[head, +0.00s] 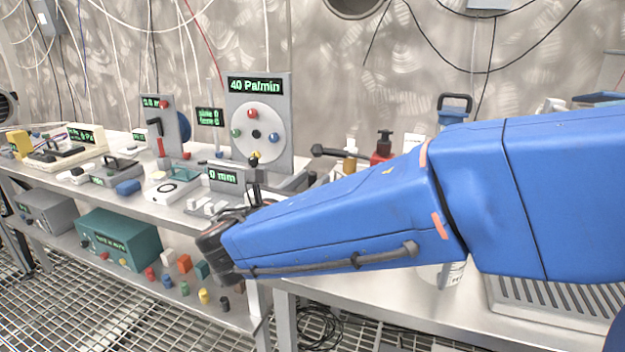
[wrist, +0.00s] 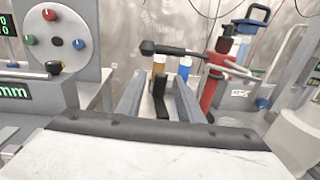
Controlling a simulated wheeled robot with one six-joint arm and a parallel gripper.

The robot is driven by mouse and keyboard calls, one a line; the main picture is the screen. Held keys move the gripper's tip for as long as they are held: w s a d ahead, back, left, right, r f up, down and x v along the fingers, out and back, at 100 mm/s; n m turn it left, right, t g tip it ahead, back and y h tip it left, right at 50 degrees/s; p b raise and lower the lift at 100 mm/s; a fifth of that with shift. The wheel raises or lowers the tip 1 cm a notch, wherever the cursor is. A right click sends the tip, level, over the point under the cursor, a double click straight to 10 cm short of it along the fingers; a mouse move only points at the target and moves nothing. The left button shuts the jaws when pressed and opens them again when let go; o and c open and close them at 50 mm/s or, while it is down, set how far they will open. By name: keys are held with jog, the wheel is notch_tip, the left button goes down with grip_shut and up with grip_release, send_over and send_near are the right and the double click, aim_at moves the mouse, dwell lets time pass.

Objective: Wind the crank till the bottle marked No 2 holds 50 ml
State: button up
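The likely crank is a dark arm with a black knob (head: 318,151), joined to a red stand (head: 382,157); the knob (wrist: 148,47) and red stand (wrist: 213,75) also show in the wrist view. An amber bottle (head: 350,152) stands behind the crank arm; it (wrist: 158,66) shows beside a blue-labelled bottle (wrist: 185,68) in the wrist view. I cannot read which is No 2, or its level. My gripper (wrist: 158,98) seems open, two grey fingers apart, short of the stand and below the knob. A dark upright piece shows between them. In the head view my arm hides the stand's base.
A panel with coloured knobs (head: 255,135) and a 0 mm display (head: 223,176) stand left of my gripper. The left bench is crowded; a ribbed tray (head: 560,318) lies at front right.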

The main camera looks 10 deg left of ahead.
jog(key=shift+w+d, duration=0.15)
jog(key=shift+w, duration=0.4)
grip_shut()
jog(key=shift+m+h, duration=0.3)
jog(key=shift+h, duration=0.1)
jog(key=shift+s+d+m+g+h, duration=0.2)
jog(key=shift+d+m+g+h, duration=0.25)
jog(key=shift+m+g+h, duration=0.85)
jog(key=shift+s+d+m+g+h, duration=0.15)
jog(key=shift+d+m+g+h, duration=0.25)
jog(key=shift+m+g+h, duration=0.9)
jog(key=shift+s+d+m+g+h, duration=0.2)
jog(key=shift+d+m+g+h, duration=0.5)
jog(key=shift+h, duration=1.1)
jog(key=shift+a+m, duration=0.2)
jog(key=shift+m, duration=0.1)
